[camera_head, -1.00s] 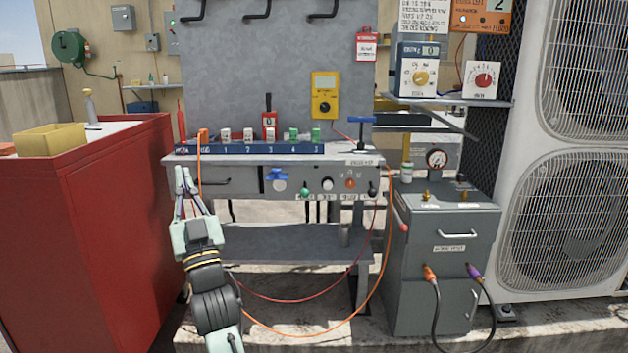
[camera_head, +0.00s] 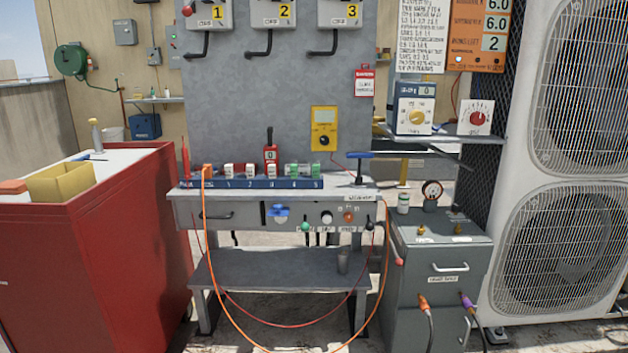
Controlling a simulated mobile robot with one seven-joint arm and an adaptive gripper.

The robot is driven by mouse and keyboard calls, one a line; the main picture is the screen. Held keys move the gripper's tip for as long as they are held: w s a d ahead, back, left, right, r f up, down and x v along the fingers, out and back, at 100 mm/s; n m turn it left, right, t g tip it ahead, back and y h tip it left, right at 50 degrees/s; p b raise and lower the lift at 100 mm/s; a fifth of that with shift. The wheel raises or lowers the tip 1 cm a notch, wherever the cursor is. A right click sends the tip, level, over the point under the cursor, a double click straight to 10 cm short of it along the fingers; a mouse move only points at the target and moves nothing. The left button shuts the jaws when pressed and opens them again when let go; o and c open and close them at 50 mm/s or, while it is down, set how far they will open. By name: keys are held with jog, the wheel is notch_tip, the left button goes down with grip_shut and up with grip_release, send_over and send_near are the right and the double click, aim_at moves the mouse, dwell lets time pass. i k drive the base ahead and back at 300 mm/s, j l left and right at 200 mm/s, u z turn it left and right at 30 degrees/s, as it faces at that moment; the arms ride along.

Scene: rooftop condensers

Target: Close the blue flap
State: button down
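A pale round part shows at the flap. It is too small to tell how far the flap stands open. A dark upright slot is just to its left. My gripper is not in view.
The bench top holds a blue numbered rack (camera_head: 250,183) with several red, white and green parts, and a blue T-handle (camera_head: 360,155). An orange cable (camera_head: 222,300) loops before the bench. A red cabinet (camera_head: 100,240) stands left, a grey cabinet (camera_head: 437,260) right.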

aim_at(277, 210)
jog(key=i+l+u, duration=0.4)
jog(key=l, duration=0.3)
jog(key=i+l+u, duration=0.2)
jog(key=l, duration=0.15)
jog(key=k, duration=0.05)
